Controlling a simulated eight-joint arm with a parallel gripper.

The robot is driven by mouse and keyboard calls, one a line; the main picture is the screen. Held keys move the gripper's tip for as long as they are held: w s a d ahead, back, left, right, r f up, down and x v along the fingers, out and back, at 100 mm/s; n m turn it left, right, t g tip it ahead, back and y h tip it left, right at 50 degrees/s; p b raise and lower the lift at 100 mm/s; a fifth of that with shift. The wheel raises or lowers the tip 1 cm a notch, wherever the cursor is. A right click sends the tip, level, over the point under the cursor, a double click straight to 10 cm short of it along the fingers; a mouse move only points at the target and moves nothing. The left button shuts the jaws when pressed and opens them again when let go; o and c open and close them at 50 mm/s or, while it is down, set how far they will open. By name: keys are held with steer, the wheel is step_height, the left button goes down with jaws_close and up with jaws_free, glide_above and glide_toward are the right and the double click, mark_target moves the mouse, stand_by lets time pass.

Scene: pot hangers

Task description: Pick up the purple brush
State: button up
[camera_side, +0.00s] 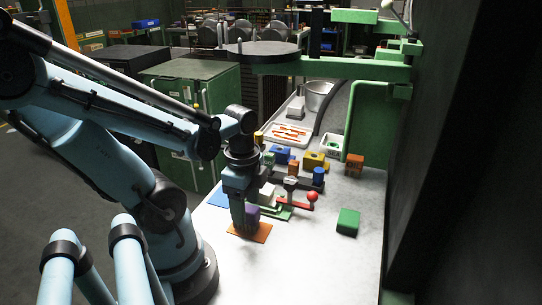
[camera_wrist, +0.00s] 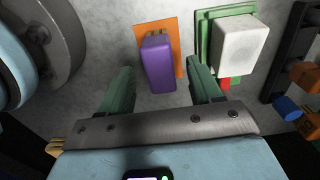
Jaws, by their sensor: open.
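The purple brush (camera_wrist: 158,62) is a purple block with its long side pointing away from my wrist. It lies over an orange plate (camera_wrist: 172,32) on the grey table. In the side view the purple brush (camera_side: 253,211) shows just right of my gripper (camera_side: 243,216), above the orange plate (camera_side: 262,236). In the wrist view the green fingers of my gripper (camera_wrist: 160,72) are apart, one on each side of the brush's near end. I see gaps between the brush and both fingers. I cannot tell the height of the fingertips over the table.
A white block on a green base (camera_wrist: 240,45) stands close right of the brush. A red-knobbed clamp (camera_side: 311,197) and several coloured blocks stand behind it. A green block (camera_side: 348,222) lies farther right. The table's front right is clear.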

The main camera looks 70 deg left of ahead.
steer(key=shift+a+f, duration=0.1)
steer(key=shift+f, duration=1.75)
steer(key=c, duration=1.1)
steer(key=shift+r, duration=0.15)
steer(key=shift+s+r, duration=0.1)
steer(key=shift+r, duration=1.85)
steer(key=d+r, duration=0.2)
steer(key=d, duration=0.2)
steer(key=d+r, duration=0.2)
steer(key=d, duration=0.1)
steer(key=s+d+r, duration=0.1)
steer(key=d+r, duration=0.1)
steer(key=d, duration=0.2)
steer(key=shift+s+d+r, duration=0.1)
steer(key=shift+d+r, duration=0.2)
steer(key=shift+r, duration=0.1)
